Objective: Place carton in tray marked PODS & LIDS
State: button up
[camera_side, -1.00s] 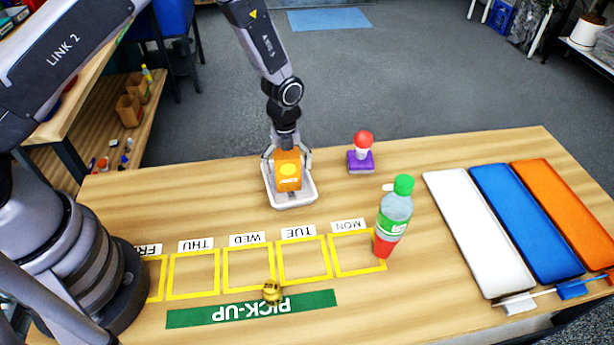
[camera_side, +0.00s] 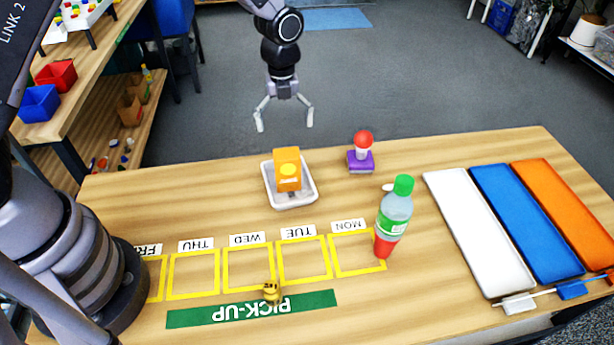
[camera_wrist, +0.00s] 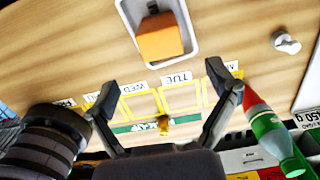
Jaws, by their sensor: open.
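The orange carton (camera_side: 287,170) stands upright inside a small white tray (camera_side: 306,197) at the back middle of the table. In the wrist view the carton (camera_wrist: 160,38) sits within the white tray (camera_wrist: 190,53), with tray floor showing beside it. No marking on the tray is readable. My gripper (camera_side: 284,122) is open and empty, raised above and behind the tray, clear of the carton. In the wrist view my gripper (camera_wrist: 163,97) has its fingers spread wide with nothing between them.
A bottle with a green cap (camera_side: 396,215) stands near the MON square. A purple block (camera_side: 361,161) with a red-topped piece is right of the tray. White (camera_side: 470,230), blue (camera_side: 525,220) and orange (camera_side: 568,205) trays lie at right. A small gold object (camera_side: 271,291) is by the PICK-UP strip.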

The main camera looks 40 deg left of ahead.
jog(key=s+a+r+n+t, duration=0.1)
jog(key=s+a+r+n, duration=0.25)
jog(key=r, duration=0.35)
jog(key=s+a+r+n+t, duration=0.1)
jog(key=s+a+r+n, duration=0.15)
jog(key=r+n, duration=0.3)
jog(key=s+a+r+n+t, duration=0.1)
jog(key=s+a+r+n, duration=0.15)
jog(key=r, duration=0.45)
jog(key=s+a+r+n+t, duration=0.1)
jog(key=s+a+r+n, duration=0.1)
jog(key=s+n, duration=0.5)
jog(key=s+a+r+n+t, duration=0.1)
jog(key=s+a+r+n, duration=0.1)
jog(key=s+n, duration=0.6)
jog(key=s+r, duration=0.1)
jog(key=s, duration=0.2)
jog(key=shift+s+r+t, duration=0.2)
jog(key=shift+s+t, duration=0.1)
jog(key=shift+s, duration=0.1)
